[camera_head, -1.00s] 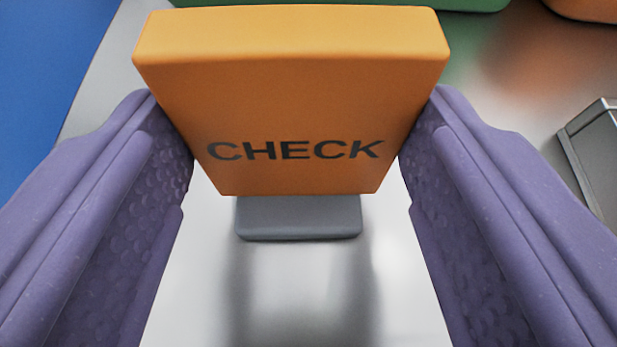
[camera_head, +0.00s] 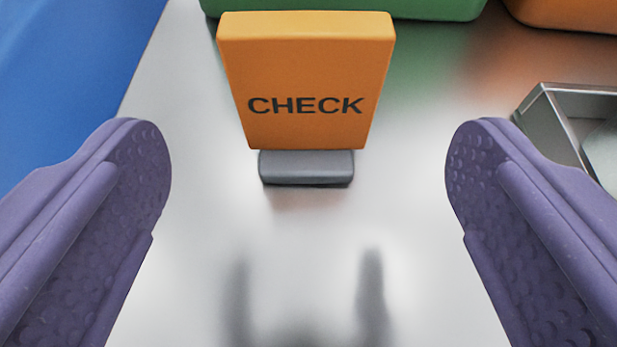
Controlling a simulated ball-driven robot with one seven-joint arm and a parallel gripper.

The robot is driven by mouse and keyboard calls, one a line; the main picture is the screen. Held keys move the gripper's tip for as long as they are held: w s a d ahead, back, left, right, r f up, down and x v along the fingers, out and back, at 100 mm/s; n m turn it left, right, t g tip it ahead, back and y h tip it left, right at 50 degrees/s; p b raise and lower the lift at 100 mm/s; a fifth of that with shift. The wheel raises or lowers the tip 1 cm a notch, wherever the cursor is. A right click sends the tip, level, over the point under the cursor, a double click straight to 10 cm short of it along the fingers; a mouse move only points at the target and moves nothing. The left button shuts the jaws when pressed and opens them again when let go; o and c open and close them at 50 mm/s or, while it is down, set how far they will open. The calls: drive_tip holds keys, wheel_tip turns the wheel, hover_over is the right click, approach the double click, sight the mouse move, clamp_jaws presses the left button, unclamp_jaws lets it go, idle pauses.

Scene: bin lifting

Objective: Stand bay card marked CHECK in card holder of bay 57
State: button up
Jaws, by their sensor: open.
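The orange bay card (camera_head: 309,75) marked CHECK stands upright in the upper middle of the view, its lettering facing me. Its lower edge meets a small grey card holder (camera_head: 306,169), whose front shows below the card. How deep the card sits in the holder is hidden. No bay number shows on the holder. My gripper (camera_head: 308,160) is open and empty. Its two purple fingers stand well apart, one to each side and nearer to me than the card, and touch neither card nor holder.
A green bin (camera_head: 440,8) is behind the card at the top edge, with an orange bin (camera_head: 570,14) at the top right. A grey metal-edged tray (camera_head: 553,135) stands at the right. A blue surface (camera_head: 60,75) lies left. The pale surface in front of the holder is clear.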

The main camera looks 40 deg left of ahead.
drive_tip(key=shift+o, duration=0.4)
drive_tip(key=p+v, duration=0.1)
drive_tip(key=v, duration=0.5)
drive_tip(key=shift+d+r, duration=0.15)
drive_tip(key=shift+d, duration=0.05)
drive_tip(key=t+y+b, duration=0.2)
drive_tip(key=y+b, duration=0.1)
drive_tip(key=b, duration=0.2)
approach(307, 98)
drive_tip(key=shift+s+a+f, duration=0.25)
drive_tip(key=shift+f, duration=0.5)
drive_tip(key=shift+w+t, duration=0.2)
drive_tip(key=shift+t, duration=0.1)
drive_tip(key=shift+w+a+t+b, duration=0.2)
drive_tip(key=shift+w+t+b, duration=0.05)
drive_tip(key=shift+t+b, duration=0.05)
drive_tip(key=b+x, duration=0.2)
drive_tip(key=x, duration=0.5)
drive_tip(key=shift+w+a+r, duration=0.15)
drive_tip(key=shift+a+r, duration=0.05)
drive_tip(key=c, duration=1.3)
drive_tip(key=shift+r, duration=0.2)
